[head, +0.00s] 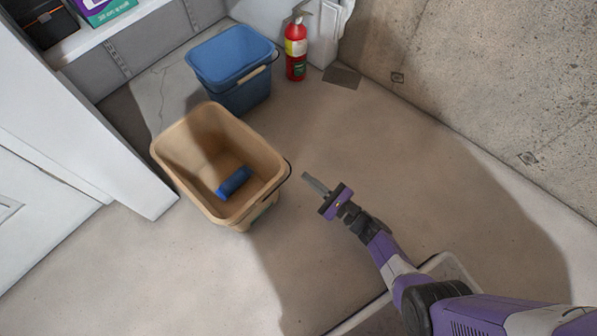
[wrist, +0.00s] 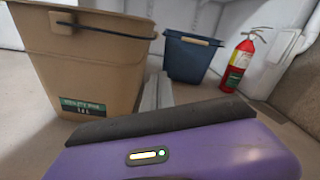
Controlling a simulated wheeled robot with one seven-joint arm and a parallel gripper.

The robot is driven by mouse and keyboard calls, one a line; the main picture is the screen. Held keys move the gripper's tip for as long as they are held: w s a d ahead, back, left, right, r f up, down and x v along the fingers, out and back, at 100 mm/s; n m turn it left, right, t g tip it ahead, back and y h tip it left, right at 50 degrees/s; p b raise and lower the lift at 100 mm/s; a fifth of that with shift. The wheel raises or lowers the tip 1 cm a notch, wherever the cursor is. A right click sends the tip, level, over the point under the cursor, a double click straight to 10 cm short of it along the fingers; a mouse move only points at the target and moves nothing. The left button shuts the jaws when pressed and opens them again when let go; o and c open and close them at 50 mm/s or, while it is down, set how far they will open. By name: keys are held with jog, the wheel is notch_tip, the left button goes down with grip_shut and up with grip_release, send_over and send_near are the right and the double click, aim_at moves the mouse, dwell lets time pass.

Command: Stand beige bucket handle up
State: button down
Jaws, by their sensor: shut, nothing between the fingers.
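The beige bucket (head: 176,172) stands upright on the floor in the head view, its mouth open to the top. Its dark wire handle (head: 284,178) hangs down at the right side of the rim. A blue cylinder-like thing (head: 233,182) lies inside the bucket.
A blue bucket (head: 228,62) stands behind the beige one. A red fire extinguisher (head: 296,52) is by the back wall. A white cabinet (head: 75,140) is at the left, a concrete wall (head: 480,85) at the right. The floor right of the bucket is clear.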

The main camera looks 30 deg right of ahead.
jog(key=shift+w+a+r, duration=0.65)
jog(key=shift+w+r, duration=0.1)
jog(key=shift+r, duration=0.15)
jog(key=shift+w+a+r, duration=0.6)
jog(key=shift+w+r, duration=0.1)
jog(key=shift+r, duration=0.2)
jog(key=shift+s, duration=0.1)
